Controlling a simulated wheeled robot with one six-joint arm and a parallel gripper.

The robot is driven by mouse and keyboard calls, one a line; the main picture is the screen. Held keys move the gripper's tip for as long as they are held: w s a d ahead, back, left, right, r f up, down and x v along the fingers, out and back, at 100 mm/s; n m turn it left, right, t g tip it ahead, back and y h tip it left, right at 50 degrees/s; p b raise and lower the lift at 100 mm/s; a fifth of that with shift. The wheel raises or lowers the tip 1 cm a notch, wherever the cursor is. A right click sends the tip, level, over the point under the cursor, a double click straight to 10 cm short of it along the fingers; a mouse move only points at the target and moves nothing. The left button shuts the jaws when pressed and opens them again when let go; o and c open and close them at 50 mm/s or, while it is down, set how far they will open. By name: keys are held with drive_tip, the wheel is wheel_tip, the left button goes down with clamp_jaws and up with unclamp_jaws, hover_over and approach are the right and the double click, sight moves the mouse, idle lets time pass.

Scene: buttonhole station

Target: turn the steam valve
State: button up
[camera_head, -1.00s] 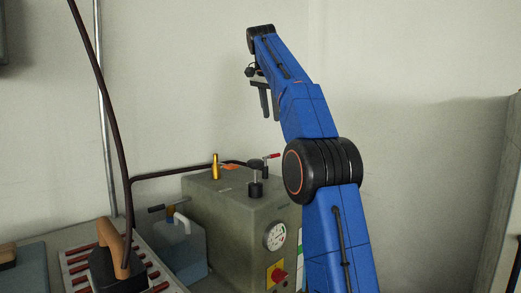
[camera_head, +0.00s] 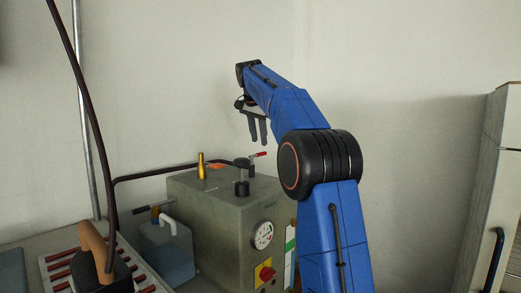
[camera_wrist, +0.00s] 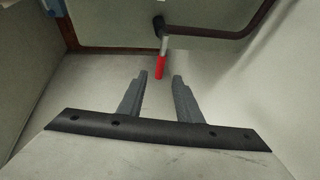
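The steam valve has a red-tipped lever (camera_head: 258,154) at the back of the top of a grey-green boiler (camera_head: 208,220). In the wrist view the red lever (camera_wrist: 160,66) points from a dark valve body toward me. It lies just past the fingertips and lines up with the gap between them. My gripper (camera_head: 259,141) is above the boiler top with its fingers pointing down. In the wrist view my gripper (camera_wrist: 160,76) is open, with nothing between the fingers. The height gap to the lever is hard to judge.
A brass fitting (camera_head: 201,166) and a black-capped fitting (camera_head: 242,188) stand on the boiler top. A dark pipe (camera_head: 150,176) runs behind them. A pressure gauge (camera_head: 262,235) and red knob (camera_head: 266,273) are on the front. A jug (camera_head: 166,250) and iron (camera_head: 95,245) stand left.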

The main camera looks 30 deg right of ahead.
drive_tip(key=x, duration=0.5)
drive_tip(key=shift+w+d+f, duration=0.1)
drive_tip(key=shift+f, duration=0.2)
clamp_jaws()
